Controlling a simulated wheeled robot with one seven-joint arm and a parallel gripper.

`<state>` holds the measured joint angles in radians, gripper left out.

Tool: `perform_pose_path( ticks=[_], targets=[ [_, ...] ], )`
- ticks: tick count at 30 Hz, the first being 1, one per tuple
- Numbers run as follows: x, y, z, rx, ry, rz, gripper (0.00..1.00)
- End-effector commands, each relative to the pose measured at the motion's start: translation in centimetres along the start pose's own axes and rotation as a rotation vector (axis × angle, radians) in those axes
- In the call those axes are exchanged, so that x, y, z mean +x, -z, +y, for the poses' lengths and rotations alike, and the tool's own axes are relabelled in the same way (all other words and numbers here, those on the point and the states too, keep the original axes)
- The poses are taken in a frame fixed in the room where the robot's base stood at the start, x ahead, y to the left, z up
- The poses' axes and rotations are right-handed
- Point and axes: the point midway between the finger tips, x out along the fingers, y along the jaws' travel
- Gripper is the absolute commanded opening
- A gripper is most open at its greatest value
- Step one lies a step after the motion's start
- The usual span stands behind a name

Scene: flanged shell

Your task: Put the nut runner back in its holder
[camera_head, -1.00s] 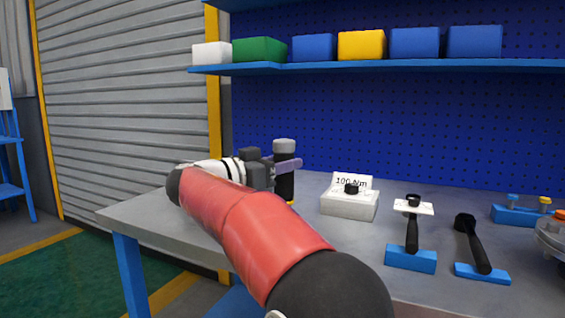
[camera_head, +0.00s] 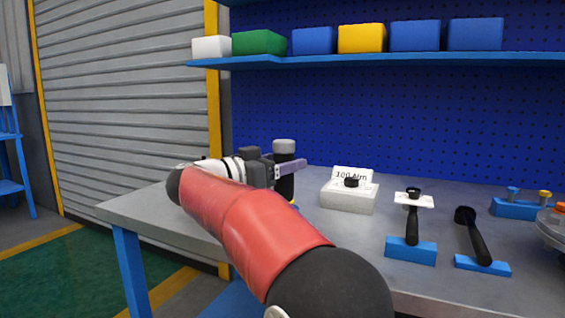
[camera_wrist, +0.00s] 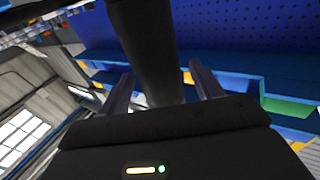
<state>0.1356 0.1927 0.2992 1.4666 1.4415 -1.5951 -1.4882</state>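The nut runner appears to be the upright black cylinder with a grey cap (camera_head: 284,147) at the back left of the workbench. Its black body also shows in the wrist view (camera_wrist: 150,45), running between the two fingers. My gripper (camera_head: 292,168) reaches around it from the left, below the cap. In the wrist view narrow gaps show between the fingers and the body, so the gripper looks open around it. A bit of yellow shows at its foot. My red arm hides part of the foot, and I cannot make out a holder there.
Right of it on the grey workbench (camera_head: 150,213) stand a white block with a "100 Nm" card (camera_head: 348,197) and two black tools in blue stands (camera_head: 410,252) (camera_head: 482,266). A blue rack (camera_head: 516,209) and a round metal part (camera_head: 554,228) are farther right. A shelf (camera_head: 370,62) with bins hangs above.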

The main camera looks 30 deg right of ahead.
Motion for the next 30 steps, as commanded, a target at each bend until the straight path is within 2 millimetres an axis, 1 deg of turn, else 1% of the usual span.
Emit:
perform_pose_path(
  ticks=[5, 8, 11, 18, 21, 25, 30],
  targets=[
    [0.0, -0.3, -0.1, -0.004, 0.001, -0.003, 0.65],
    [-0.6, -0.2, -0.1, -0.003, 0.002, -0.003, 0.65],
    [-1.9, -0.2, -0.2, -0.002, 0.005, -0.002, 0.65],
    [-6.0, -0.1, -0.1, -0.001, 0.004, -0.001, 0.65],
    [-7.1, -0.1, -0.1, -0.001, 0.002, -0.001, 0.65],
    [-7.8, -0.1, 0.0, -0.001, 0.001, -0.001, 0.65],
    [-7.8, -0.1, 0.0, -0.001, 0.0, 0.0, 0.65]
  ],
)
